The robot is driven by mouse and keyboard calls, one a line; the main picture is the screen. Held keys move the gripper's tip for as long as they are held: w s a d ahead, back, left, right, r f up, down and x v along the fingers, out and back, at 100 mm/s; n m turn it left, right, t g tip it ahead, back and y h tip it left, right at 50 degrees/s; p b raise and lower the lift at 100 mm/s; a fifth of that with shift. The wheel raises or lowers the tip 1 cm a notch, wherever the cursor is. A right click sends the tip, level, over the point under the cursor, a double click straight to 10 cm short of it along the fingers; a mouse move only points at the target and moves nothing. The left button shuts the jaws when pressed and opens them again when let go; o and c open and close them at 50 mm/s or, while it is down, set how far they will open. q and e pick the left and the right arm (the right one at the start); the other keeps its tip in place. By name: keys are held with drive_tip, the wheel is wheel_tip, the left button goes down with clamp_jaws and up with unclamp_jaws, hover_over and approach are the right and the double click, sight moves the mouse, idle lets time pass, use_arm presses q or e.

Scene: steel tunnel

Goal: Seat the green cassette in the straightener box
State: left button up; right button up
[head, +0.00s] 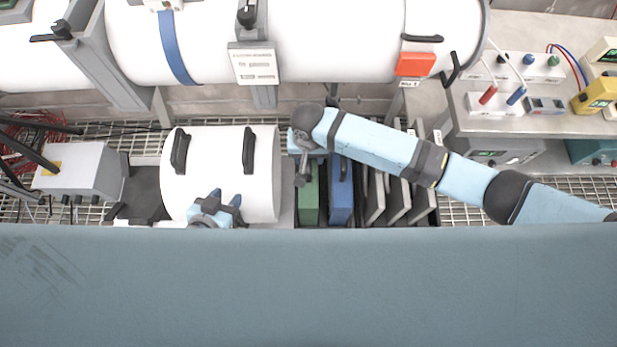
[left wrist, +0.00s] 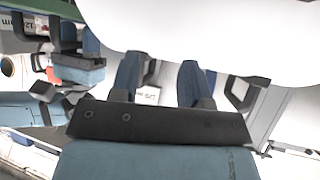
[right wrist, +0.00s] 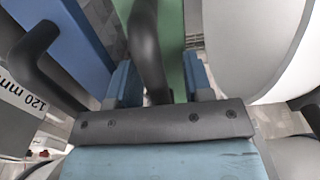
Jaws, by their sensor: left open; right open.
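The green cassette (head: 309,200) stands upright at the left end of a dark rack, beside a blue cassette (head: 341,200). My right gripper (head: 302,158) is over its top. In the right wrist view the green cassette (right wrist: 172,35) has a dark handle (right wrist: 148,50) between my right gripper's (right wrist: 162,85) spread fingers; whether they touch it is unclear. My left gripper (head: 221,199) is open and empty in front of a white cylinder (head: 225,150); the left wrist view shows its spread fingers (left wrist: 160,85). I cannot tell which part is the straightener box.
A large white pipe (head: 330,40) with an orange tag (head: 416,64) crosses the back. Several grey plates (head: 398,200) fill the rack's right part. A grey box (head: 78,170) stands left. A bench (head: 480,122) with instruments is at right. A blue-grey surface (head: 300,290) covers the front.

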clamp_jaws()
idle(1.3)
